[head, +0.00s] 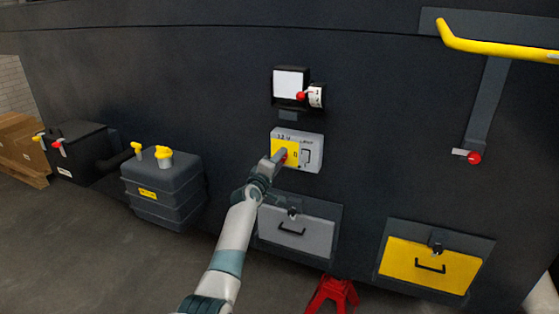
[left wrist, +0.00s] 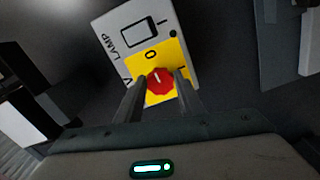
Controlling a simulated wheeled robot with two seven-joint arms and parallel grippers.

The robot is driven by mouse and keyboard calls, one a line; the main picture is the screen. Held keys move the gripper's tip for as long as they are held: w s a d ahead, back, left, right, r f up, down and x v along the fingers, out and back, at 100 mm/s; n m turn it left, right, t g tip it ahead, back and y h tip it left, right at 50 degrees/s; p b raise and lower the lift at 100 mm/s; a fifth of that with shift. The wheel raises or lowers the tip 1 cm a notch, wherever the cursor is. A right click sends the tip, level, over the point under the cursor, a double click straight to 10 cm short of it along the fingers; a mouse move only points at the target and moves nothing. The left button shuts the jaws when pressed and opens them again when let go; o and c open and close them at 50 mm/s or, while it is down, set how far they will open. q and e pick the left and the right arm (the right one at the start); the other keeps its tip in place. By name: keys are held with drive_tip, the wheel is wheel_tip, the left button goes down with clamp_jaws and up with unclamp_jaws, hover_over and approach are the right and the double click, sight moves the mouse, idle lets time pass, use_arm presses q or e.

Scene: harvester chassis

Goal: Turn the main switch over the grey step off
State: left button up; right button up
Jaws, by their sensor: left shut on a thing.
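The switch box (head: 312,155) is grey with a yellow plate and sits on the dark wall above the grey step (head: 297,228). In the left wrist view the box (left wrist: 183,45) appears turned, with a lamp rocker, a "0" and an "I" mark. The red knob (left wrist: 159,83) is on the yellow plate. A short white line on the knob seems to lie toward the "0". My left gripper (head: 282,156) is at the knob, shut on it, one finger on each side, as the left wrist view (left wrist: 160,90) shows. My right gripper is not in view.
Above the box is an open black housing (head: 291,82) with a red-tipped part. To the right are a yellow step (head: 430,266), a red-ended lever (head: 467,156) and a yellow handrail (head: 500,47). A grey tank (head: 165,190) stands left; a red stand (head: 332,294) is below.

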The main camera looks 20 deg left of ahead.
use_arm(q)
drive_tip(key=shift+f, duration=0.1)
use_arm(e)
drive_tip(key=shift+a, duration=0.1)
use_arm(q)
drive_tip(key=o, duration=1.1)
drive_tip(key=shift+c, duration=0.2)
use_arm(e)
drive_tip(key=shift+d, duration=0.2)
use_arm(q)
drive_tip(key=shift+s, duration=0.15)
drive_tip(key=s+b, duration=0.1)
drive_tip(key=s, duration=1.6)
drive_tip(key=shift+a+b, duration=0.35)
drive_tip(key=shift+b, duration=0.05)
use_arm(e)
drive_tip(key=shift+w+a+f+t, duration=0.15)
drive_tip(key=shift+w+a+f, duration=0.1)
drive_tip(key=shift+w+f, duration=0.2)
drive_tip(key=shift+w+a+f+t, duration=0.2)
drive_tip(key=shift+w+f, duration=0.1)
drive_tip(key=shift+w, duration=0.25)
